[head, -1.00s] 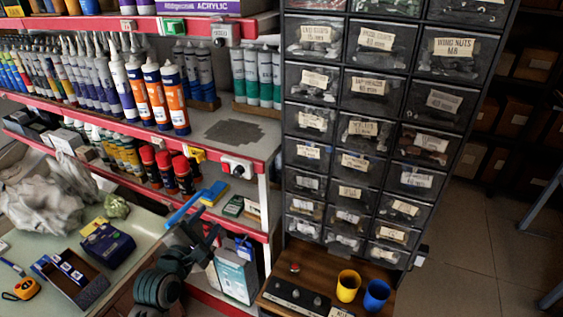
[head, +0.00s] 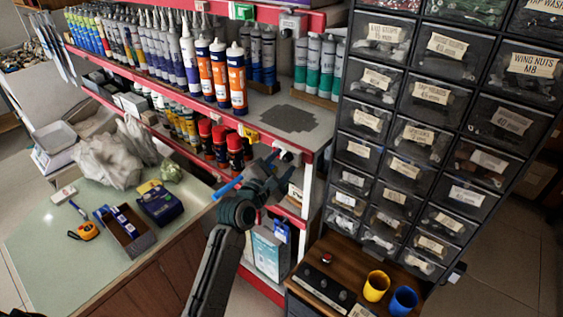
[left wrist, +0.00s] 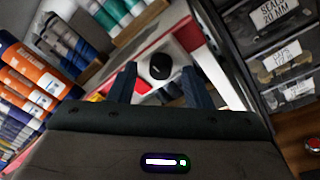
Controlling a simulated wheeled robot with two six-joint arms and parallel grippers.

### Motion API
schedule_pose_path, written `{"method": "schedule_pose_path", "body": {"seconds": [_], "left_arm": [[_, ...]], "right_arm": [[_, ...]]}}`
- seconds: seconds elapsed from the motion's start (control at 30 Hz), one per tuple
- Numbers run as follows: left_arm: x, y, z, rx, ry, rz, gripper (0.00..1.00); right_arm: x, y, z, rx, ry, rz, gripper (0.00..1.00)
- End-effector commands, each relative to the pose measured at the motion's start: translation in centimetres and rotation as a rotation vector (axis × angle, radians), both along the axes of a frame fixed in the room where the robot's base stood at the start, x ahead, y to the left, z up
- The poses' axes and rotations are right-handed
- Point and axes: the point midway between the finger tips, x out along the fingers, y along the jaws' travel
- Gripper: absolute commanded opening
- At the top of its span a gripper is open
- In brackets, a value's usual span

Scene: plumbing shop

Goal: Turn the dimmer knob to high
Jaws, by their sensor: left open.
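A round black knob (left wrist: 160,67) sits on a white box on the red shelf edge. In the left wrist view it lies between the two fingers of my left gripper (left wrist: 159,76), a little beyond their tips, with no contact visible. In the head view the white box (head: 290,154) is on the front edge of the middle shelf, partly hidden behind my left gripper (head: 278,170). That gripper is open and empty, pointing at the box. I cannot read the knob's setting. My right gripper is in neither view.
Spray cans (head: 235,151) and a yellow fitting (head: 249,133) are left of the gripper. Another white box (head: 293,23) is on the upper shelf edge. Black drawers (head: 394,165) stand close on the right. A wooden bench below holds a black knobbed panel (head: 322,286) and yellow (head: 376,286) and blue cups (head: 403,300).

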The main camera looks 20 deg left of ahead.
Motion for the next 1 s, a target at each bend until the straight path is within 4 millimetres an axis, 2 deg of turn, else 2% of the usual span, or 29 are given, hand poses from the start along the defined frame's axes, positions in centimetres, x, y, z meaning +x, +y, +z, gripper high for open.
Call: {"method": "schedule_pose_path", "body": {"seconds": [0.27, 0.5, 0.77, 1.0], "left_arm": [[0.16, -0.05, -0.01, 0.000, -0.001, 0.001, 0.45], [0.14, -0.03, -0.03, 0.001, 0.000, 0.000, 0.00], [0.13, -0.02, -0.10, 0.018, -0.006, 0.001, 0.00], [0.13, 0.01, -0.24, 0.120, -0.042, 0.002, 0.00]], "right_arm": [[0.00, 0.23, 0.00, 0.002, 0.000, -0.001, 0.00], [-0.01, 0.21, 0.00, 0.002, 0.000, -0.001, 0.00], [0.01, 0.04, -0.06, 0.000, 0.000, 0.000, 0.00], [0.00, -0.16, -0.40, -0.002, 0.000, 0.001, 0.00]]}}
